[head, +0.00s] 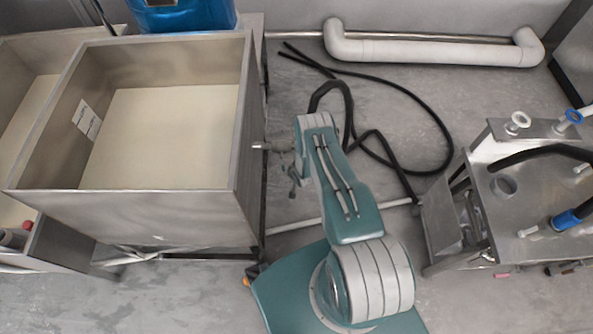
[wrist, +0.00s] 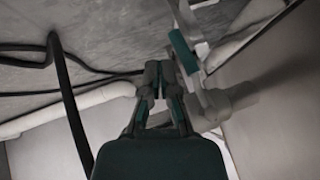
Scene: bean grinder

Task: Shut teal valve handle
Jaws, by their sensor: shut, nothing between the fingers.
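The teal valve handle (wrist: 184,52) shows in the wrist view as a slanted lever just right of my fingertips. It joins a grey pipe fitting (wrist: 214,103) at its lower end. My gripper (wrist: 160,70) is shut and empty, with its fingertips close to the handle; I cannot tell whether they touch it. In the head view my gripper (head: 294,180) hangs beside the right wall of the steel bin, partly hidden by my arm. I cannot make out the teal handle in the head view.
The large open steel bin (head: 243,130) stands left of my arm. Black hoses (head: 430,118) lie on the floor behind my arm. A steel machine table (head: 520,210) with valves and hoses stands at the right. A white pipe (head: 430,53) runs along the back.

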